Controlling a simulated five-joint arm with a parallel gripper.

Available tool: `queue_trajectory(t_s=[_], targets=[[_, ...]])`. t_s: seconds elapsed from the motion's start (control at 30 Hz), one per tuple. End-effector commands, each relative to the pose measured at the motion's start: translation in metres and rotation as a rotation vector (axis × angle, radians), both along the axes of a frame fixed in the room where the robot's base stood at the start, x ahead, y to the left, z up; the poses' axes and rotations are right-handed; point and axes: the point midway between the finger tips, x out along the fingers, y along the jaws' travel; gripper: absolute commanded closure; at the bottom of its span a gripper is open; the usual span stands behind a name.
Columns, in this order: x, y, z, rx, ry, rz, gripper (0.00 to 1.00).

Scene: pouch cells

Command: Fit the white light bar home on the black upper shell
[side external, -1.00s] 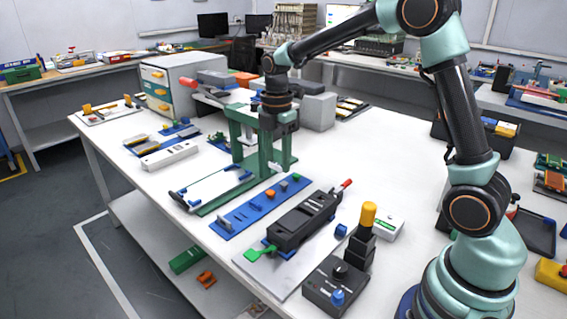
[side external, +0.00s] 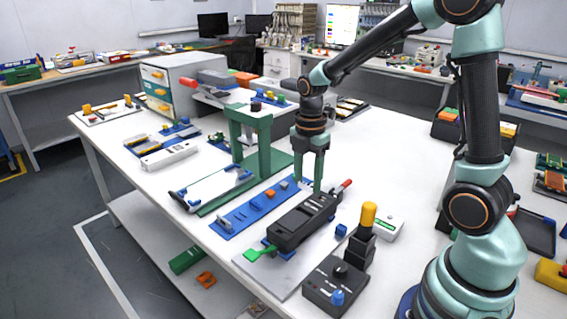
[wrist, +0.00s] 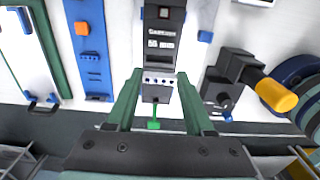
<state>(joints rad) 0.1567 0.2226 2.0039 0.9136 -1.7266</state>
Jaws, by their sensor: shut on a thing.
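The black upper shell (side external: 300,222) lies in its fixture on the table, with a green handle at the near end and a red handle at the far end. In the wrist view the shell (wrist: 163,38) runs up from between my fingers. My gripper (side external: 311,188) points down over or just behind the shell's far part. In the wrist view my gripper (wrist: 159,76) is shut across the white light bar (wrist: 158,80), a short pale strip with several dark dots. The bar lies across the shell in that view; I cannot tell whether it touches. The bar is not discernible in the side view.
A blue fixture strip (side external: 240,217) and a green press frame (side external: 266,150) stand to the left. A black control box (side external: 322,293) and a yellow-topped black post (side external: 368,217) stand to the right. A white box (side external: 389,229) is behind the post.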

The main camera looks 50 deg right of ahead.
Motion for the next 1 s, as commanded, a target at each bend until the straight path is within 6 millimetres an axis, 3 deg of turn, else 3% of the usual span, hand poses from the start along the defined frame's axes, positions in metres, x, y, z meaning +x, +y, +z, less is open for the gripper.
queue_trajectory(t_s=[0.6,1.0], targets=[[0.000,0.000,-0.048,0.000,0.003,0.000,0.98],[0.000,0.000,-0.055,0.000,0.000,0.000,0.98]])
